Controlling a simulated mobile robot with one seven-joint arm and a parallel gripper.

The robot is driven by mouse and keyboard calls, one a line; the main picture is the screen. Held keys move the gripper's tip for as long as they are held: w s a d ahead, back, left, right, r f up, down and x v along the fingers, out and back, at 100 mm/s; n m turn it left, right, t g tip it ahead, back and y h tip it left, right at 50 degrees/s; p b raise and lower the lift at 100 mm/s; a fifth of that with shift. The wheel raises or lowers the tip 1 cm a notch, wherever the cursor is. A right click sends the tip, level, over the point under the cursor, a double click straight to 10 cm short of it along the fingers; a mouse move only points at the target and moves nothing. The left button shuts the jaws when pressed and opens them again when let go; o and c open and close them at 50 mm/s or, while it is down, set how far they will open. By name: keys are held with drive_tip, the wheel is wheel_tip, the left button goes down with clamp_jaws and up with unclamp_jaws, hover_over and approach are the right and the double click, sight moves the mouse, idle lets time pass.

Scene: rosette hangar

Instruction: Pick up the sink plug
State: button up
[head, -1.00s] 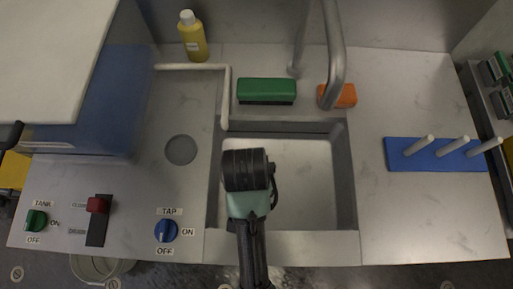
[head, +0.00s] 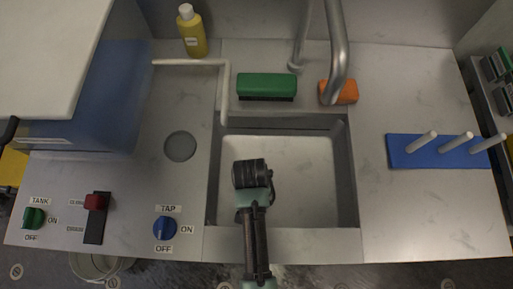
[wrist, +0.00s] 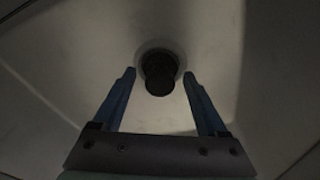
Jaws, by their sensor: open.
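The sink plug (wrist: 160,74) is a dark round piece in the wrist view, set at a pale round drain ring in the basin floor. It lies just beyond my fingertips and between their lines. My gripper (wrist: 159,80) is open, with two blue fingers apart and nothing between them. In the head view my dark wrist (head: 250,175) is over the left part of the sink basin (head: 305,185) and hides the plug and the fingers.
The grey tap (head: 337,50) arches over the back of the sink. A green brush or block (head: 266,86) and an orange sponge (head: 345,92) lie behind it. A pale bent rail (head: 224,90) runs along the left. A blue peg rack (head: 440,152) stands at right.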

drive_tip(key=shift+f, duration=0.1)
clamp_jaws()
idle(0.3)
